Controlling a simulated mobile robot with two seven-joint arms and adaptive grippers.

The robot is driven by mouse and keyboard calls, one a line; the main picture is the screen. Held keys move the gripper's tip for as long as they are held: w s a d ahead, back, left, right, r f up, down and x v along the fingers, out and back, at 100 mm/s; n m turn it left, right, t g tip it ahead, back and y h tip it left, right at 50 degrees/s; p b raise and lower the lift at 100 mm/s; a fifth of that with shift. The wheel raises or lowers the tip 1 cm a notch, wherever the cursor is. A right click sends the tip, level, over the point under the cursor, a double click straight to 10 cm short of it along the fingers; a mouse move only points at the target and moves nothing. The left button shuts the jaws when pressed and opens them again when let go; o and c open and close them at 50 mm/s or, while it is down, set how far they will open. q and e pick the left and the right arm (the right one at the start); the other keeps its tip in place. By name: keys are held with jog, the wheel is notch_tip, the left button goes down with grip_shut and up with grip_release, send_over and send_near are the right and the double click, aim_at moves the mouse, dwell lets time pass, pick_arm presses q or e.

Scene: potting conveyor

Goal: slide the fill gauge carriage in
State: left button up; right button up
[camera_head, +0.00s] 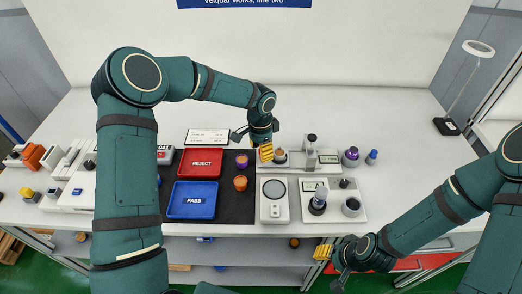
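The fill gauge appears to be the long grey-white device (300,168) at the back middle of the table, with a dark-topped post (311,143) and a small display (328,159). A small pot-like piece with an orange-brown side (281,158) sits at its left part; I take this to be on the carriage. My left gripper (266,152) is at the device's left end, with its yellow fingers just left of that piece. I cannot tell whether they touch it. My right gripper (323,252) hangs in front of the table's front edge, away from the gauge. Finger gaps are too small to read.
A red REJECT tray (201,150) and blue PASS tray (181,212) lie left of the gauge. Orange and purple-topped pots (240,183) stand on the dark mat (236,213). A scale (274,211) and another instrument plate (336,212) stand in front.

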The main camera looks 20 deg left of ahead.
aim_at(288, 158)
pick_arm(q)
jog(key=shift+f, duration=0.1)
grip_shut()
jog(key=d, duration=0.3)
jog(key=w+d, duration=0.1)
jog(key=d, duration=0.1)
jog(key=w+d+b, duration=0.1)
jog(key=d, duration=0.2)
jog(key=shift+w+d, duration=0.2)
jog(key=shift+d, duration=0.1)
jog(key=shift+w+d, duration=0.1)
jog(key=shift+d, duration=0.35)
grip_release()
jog(key=shift+d, duration=0.15)
